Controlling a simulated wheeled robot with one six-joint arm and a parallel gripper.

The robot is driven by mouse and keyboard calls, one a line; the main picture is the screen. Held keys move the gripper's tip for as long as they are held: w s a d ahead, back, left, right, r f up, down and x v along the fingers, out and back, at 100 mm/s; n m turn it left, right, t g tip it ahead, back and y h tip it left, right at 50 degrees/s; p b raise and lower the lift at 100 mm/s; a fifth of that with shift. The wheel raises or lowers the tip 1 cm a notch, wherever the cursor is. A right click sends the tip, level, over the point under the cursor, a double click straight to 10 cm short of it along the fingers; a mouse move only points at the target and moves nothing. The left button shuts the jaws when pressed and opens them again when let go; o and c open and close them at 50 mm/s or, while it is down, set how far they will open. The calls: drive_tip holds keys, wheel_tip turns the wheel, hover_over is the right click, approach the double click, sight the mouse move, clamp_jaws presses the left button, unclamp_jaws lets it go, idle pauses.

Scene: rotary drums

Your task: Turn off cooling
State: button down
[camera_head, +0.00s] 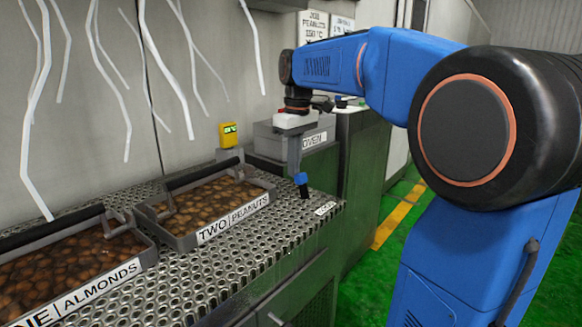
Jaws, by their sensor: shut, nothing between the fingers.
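My gripper (302,188) points down above the right end of the perforated metal counter, to the right of the peanut tray. Its fingertips are close together with nothing between them. Whether they touch the counter is hard to tell. A grey box labelled "OVEN" (314,140) stands behind my gripper, and my wrist hides part of it. A small yellow unit with a green display (229,134) is on the wall to the left of the oven box.
A tray labelled "TWO | PEANUTS" (233,222) and an almond tray (102,282) rest on the perforated counter (235,268). Several white wavy strips (112,90) show in front of the wall. A green floor (352,280) with a yellow line lies right of the counter.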

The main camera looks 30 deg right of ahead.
sight(303, 173)
drive_tip(key=shift+s+d+r+t+y, duration=0.25)
drive_tip(key=shift+s+t, duration=0.35)
drive_tip(key=shift+s+d+r+t+y, duration=0.2)
drive_tip(key=shift+s+d+t+y, duration=0.05)
drive_tip(key=shift+s+t, duration=0.35)
drive_tip(key=s+t, duration=0.1)
drive_tip(key=s+d+t+y, duration=0.1)
drive_tip(key=shift+s+r+t, duration=0.1)
drive_tip(key=shift+s+t, duration=0.05)
drive_tip(key=shift+t, duration=0.25)
drive_tip(key=shift+w+a, duration=0.1)
drive_tip(key=shift+w, duration=0.1)
drive_tip(key=shift+r, duration=0.1)
drive_tip(key=shift+r, duration=0.7)
